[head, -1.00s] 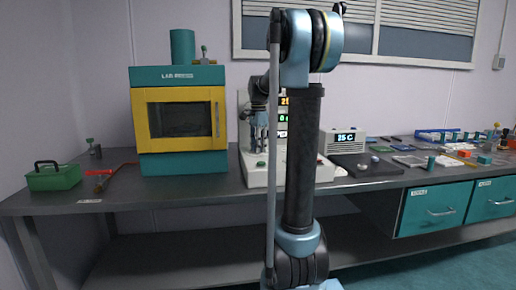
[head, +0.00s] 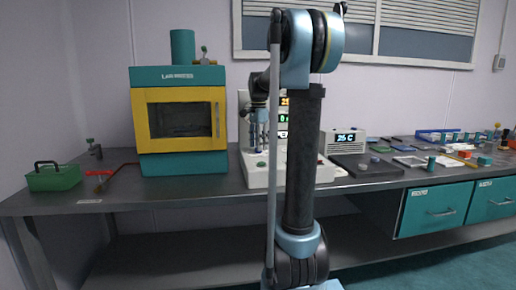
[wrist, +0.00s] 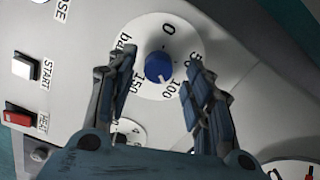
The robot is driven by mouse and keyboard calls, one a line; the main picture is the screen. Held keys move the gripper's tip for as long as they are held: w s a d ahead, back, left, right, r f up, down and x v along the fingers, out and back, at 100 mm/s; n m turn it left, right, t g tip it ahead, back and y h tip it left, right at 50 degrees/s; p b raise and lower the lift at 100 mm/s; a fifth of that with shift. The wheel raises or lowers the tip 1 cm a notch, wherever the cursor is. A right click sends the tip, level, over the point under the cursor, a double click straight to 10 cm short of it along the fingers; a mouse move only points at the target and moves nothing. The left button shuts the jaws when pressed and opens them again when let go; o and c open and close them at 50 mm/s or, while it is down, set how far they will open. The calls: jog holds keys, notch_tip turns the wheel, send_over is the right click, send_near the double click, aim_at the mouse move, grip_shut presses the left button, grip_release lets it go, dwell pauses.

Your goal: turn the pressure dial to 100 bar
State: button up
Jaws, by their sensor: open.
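The pressure dial is a blue knob (wrist: 158,68) on a round white scale plate (wrist: 150,32) marked 0, 50, 100, 150 and bar. A small white mark on the knob points down and right, toward the 100 label as far as I can tell. My gripper (wrist: 160,62) is open, with one finger on each side of the knob. Gaps show between the fingers and the knob in the wrist view. In the head view, my gripper (head: 256,132) hangs over the white rheometer (head: 258,174), and my arm hides much of the machine and the dial.
A white START button (wrist: 24,66) and a red-topped switch (wrist: 17,117) sit left of the dial on the panel. A teal and yellow oven (head: 180,122) stands left of the rheometer. A small display box (head: 345,142) stands to its right.

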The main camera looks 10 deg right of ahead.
notch_tip(320, 180, up, 10)
jog(key=shift+r, duration=0.25)
dwell(0.4)
